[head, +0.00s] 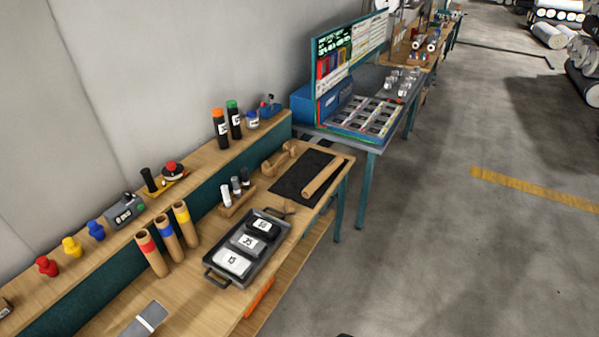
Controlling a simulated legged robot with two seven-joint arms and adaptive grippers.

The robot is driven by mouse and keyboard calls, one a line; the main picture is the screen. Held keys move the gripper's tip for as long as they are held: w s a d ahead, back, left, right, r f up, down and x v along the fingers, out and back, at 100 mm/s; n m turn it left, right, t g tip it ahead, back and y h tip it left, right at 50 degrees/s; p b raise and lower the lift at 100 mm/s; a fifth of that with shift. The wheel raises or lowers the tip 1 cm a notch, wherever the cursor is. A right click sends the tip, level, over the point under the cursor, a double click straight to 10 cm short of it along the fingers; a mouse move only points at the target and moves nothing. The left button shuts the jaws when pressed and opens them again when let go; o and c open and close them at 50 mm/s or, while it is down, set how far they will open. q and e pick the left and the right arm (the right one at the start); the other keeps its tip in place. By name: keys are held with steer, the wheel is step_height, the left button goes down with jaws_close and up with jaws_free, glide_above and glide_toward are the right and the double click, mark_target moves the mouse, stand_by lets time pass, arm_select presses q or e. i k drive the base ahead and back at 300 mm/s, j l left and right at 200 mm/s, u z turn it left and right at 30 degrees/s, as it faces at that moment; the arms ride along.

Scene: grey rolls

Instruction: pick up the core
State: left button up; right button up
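A plain brown cardboard core (321,177) lies on a black mat (291,181) at the far right end of the wooden bench. Three more brown tubes stand tilted nearer: one with a red band (153,253), one with a blue band (171,241) and one with a yellow band (186,224). A brown cradle-like piece (279,158) sits at the mat's left edge. Neither of my grippers shows in the head view.
A dark tray (216,274) with several labelled blocks stands on the bench (185,300) nearer than the mat. A wooden holder (237,201) with small cylinders is beside it. A raised shelf (205,150) runs along the wall.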

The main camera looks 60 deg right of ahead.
mark_target(314, 185)
steer(key=z, duration=2.2)
